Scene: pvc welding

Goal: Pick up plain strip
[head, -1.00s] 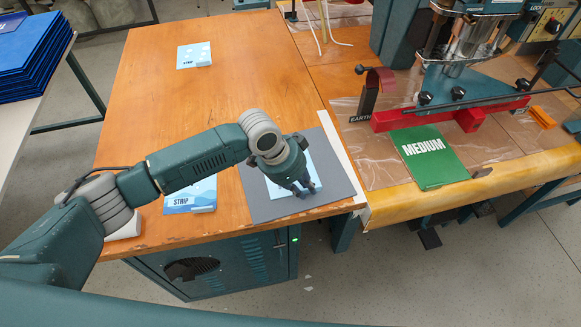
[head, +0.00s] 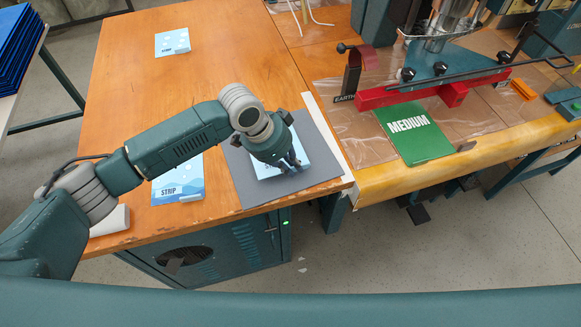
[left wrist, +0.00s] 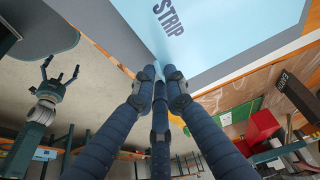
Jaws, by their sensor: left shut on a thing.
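A plain light-blue strip (head: 301,150) lies on a grey mat (head: 243,180) at the table's front right corner, partly hidden by my left gripper. My left gripper (head: 289,164) points down at its front part. In the left wrist view, the strip (left wrist: 225,30) shows the word STRIP, and the closed fingertips (left wrist: 160,72) are at its edge, shut on it. The strip seems still at mat level. My right gripper (left wrist: 62,72) shows in the left wrist view with its fingers spread and empty, away from the strip.
A patterned strip sheet (head: 180,180) lies left of the mat, below my left forearm. Another strip sheet (head: 172,42) lies at the back. A green MEDIUM sheet (head: 416,132) and a red bar (head: 400,95) are on the machine bench to the right. The middle of the table is clear.

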